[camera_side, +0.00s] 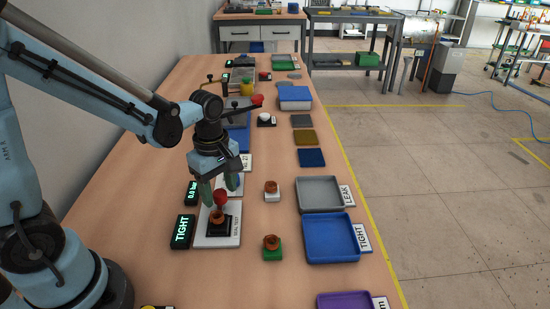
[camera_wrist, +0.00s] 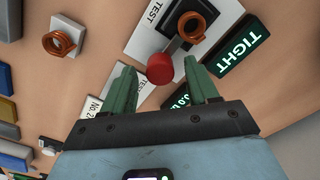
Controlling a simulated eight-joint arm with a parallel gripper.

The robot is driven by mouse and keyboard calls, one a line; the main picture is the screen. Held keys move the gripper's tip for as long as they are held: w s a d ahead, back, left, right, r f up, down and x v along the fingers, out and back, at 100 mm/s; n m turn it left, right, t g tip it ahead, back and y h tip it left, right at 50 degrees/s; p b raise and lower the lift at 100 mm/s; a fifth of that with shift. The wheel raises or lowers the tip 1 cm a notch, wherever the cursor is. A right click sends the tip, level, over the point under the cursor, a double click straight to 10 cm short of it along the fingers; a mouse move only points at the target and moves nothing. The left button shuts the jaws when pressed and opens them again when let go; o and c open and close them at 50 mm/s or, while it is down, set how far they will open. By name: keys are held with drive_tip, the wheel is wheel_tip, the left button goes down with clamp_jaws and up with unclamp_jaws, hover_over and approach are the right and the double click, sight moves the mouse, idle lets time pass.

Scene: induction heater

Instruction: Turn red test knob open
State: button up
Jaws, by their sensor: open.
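The red test knob (camera_side: 221,197) sits on a dark lever on the test stand. The stand has a white base (camera_side: 231,240) and a black block holding a copper-coloured ring part (camera_side: 217,216). In the wrist view the red knob (camera_wrist: 160,68) shows between and just beyond the two green fingertips. My gripper (camera_side: 217,190) is open around or just above the knob; contact cannot be told. It also shows in the wrist view (camera_wrist: 160,75). A display (camera_side: 183,231) beside the stand reads TIGHT, and it also shows in the wrist view (camera_wrist: 242,46).
Copper-coloured parts stand on a white block (camera_side: 272,195) and a green block (camera_side: 272,251) to the right. Grey (camera_side: 320,193) and blue (camera_side: 330,238) trays lie beyond them. A second display (camera_side: 192,191) and white base stand behind. Bare tabletop lies between.

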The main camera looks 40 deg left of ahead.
drive_tip(key=shift+f, duration=0.25)
drive_tip(key=shift+c, duration=0.2)
drive_tip(key=c, duration=1)
